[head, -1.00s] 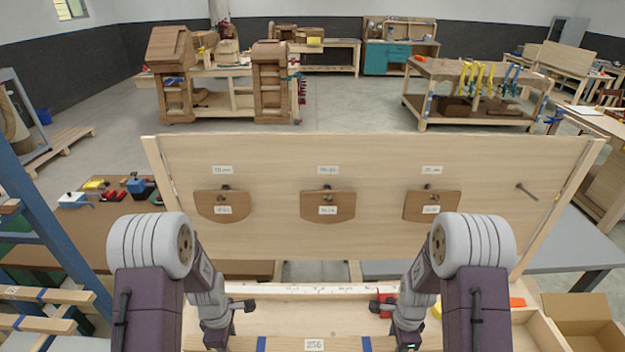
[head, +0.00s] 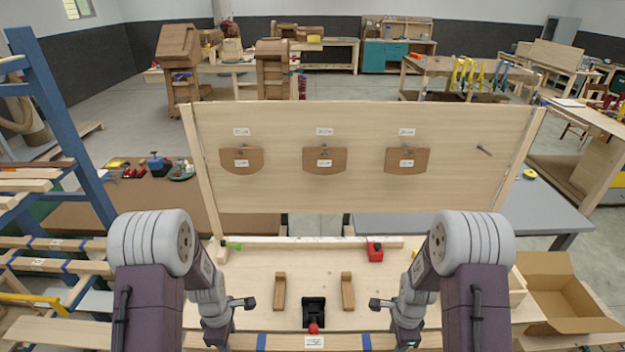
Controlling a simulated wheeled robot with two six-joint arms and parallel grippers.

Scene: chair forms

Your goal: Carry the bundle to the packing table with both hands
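The bundle (head: 285,342) is a stack of pale wood strips with two blue bands and a white label, crossing the bottom of the head view in front of me. My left gripper (head: 218,338) is at its left part and my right gripper (head: 408,340) at its right part. The fingers are mostly hidden by my wrists, but the bundle keeps its place between both arms as the view shifts, so both seem closed on it. It looks level. A grey-topped table (head: 545,212) stands at the right behind the upright board; I cannot tell whether it is the packing table.
A workbench (head: 260,262) with an upright board (head: 280,120) is directly ahead. Wood blocks, a black holder and a red clamp (head: 375,252) lie on the bench. A blue rack (head: 75,130) with banded wood is at left. An open cardboard box (head: 560,295) is at right.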

